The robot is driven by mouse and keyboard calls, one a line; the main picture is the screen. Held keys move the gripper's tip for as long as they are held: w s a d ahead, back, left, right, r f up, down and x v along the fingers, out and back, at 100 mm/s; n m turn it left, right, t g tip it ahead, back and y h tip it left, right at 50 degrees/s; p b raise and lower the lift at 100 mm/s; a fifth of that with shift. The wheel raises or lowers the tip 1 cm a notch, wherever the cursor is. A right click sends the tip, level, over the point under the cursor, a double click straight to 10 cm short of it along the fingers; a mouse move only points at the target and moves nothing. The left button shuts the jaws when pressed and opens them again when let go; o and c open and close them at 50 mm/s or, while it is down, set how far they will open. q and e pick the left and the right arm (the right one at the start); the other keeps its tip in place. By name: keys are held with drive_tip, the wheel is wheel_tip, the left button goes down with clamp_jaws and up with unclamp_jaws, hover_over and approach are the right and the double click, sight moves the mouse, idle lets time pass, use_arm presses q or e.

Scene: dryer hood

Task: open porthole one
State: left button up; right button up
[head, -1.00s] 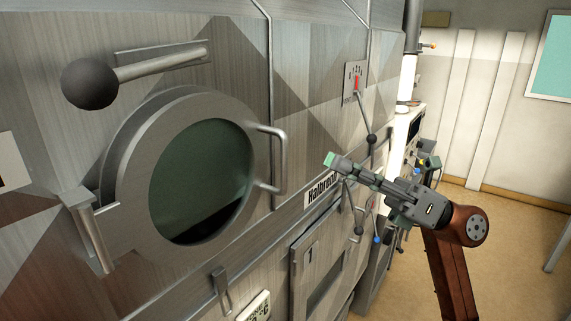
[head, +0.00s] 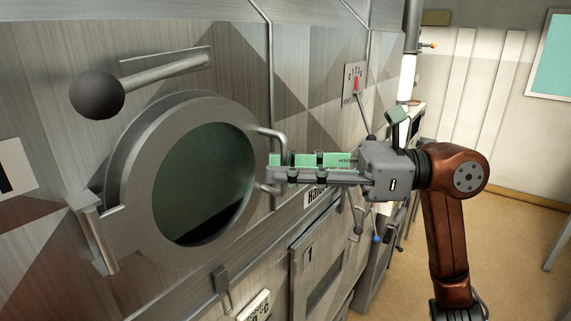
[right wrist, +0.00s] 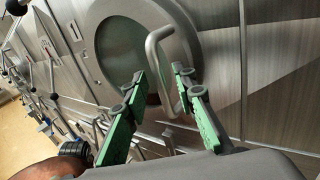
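The porthole (head: 125,240) is a round steel door with dark green glass (head: 200,180) in a steel wall. It hangs on a hinge (head: 97,235) at its left and appears shut. Its bent bar handle (head: 268,133) stands out at the right edge; the handle also shows in the right wrist view (right wrist: 153,55). My left gripper is out of view.
A lever with a black ball (head: 97,95) sticks out above the porthole. A thin lever by a red-marked scale (head: 354,82) is behind my right gripper. A latch (head: 221,290) and a lower hatch (head: 318,275) are below. Open floor (head: 510,240) lies at the right.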

drive_tip(key=shift+a, duration=0.3)
drive_tip(key=shift+c, duration=0.6)
clamp_jaws()
